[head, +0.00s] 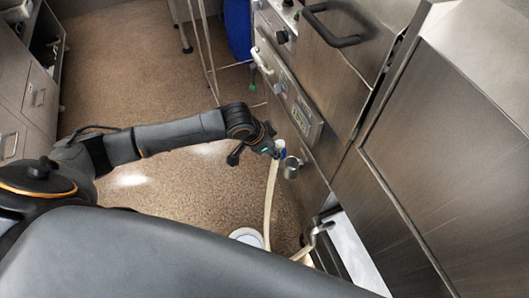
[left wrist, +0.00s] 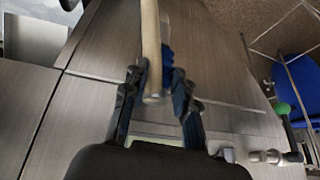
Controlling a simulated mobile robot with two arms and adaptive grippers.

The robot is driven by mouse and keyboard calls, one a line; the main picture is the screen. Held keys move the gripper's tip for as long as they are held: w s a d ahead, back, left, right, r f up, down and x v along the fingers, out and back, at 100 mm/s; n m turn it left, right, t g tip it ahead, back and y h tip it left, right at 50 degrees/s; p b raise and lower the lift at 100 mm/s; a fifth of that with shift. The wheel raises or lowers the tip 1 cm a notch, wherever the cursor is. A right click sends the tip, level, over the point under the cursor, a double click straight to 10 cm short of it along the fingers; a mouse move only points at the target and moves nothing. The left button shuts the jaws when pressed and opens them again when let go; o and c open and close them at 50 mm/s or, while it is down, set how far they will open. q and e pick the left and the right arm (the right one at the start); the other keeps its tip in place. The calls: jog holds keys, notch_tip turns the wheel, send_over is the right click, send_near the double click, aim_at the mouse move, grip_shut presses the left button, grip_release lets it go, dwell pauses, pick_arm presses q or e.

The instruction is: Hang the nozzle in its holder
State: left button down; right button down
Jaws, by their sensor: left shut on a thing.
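My left gripper (head: 271,148) is at the front of the steel machine, shut on the nozzle (head: 281,146), whose blue part shows at the fingertips. A cream hose (head: 268,205) hangs from the nozzle toward the floor. In the left wrist view the hose (left wrist: 151,45) runs between the fingers of the left gripper (left wrist: 158,95), with a blue part beside it. A round metal cup-like holder (head: 291,168) sits on the machine front, just right of and below the nozzle; the two look close but apart. My right gripper is not in view.
The steel machine (head: 320,125) with its control panel (head: 302,115) and a dark handle (head: 335,30) stands at the right. A bent metal pipe (head: 318,232) and a white round object (head: 247,236) are below. The brown floor (head: 120,60) is open at the left.

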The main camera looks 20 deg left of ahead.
aim_at(284, 143)
pick_arm(q)
jog(key=w+d+b, duration=0.1)
jog(key=w+d+f+b, duration=0.1)
jog(key=w+d+b, duration=0.1)
jog(key=shift+w, duration=0.1)
jog(key=shift+w+d+f+b, duration=0.2)
jog(key=shift+f+b, duration=0.4)
jog(key=shift+f, duration=0.45)
jog(key=shift+w+d+f+b, duration=0.1)
jog(key=shift+d+f+b, duration=0.1)
jog(key=shift+f+b, duration=0.6)
jog(key=shift+f, duration=0.2)
jog(key=c, duration=1)
grip_release()
jog(key=shift+s+a, duration=0.1)
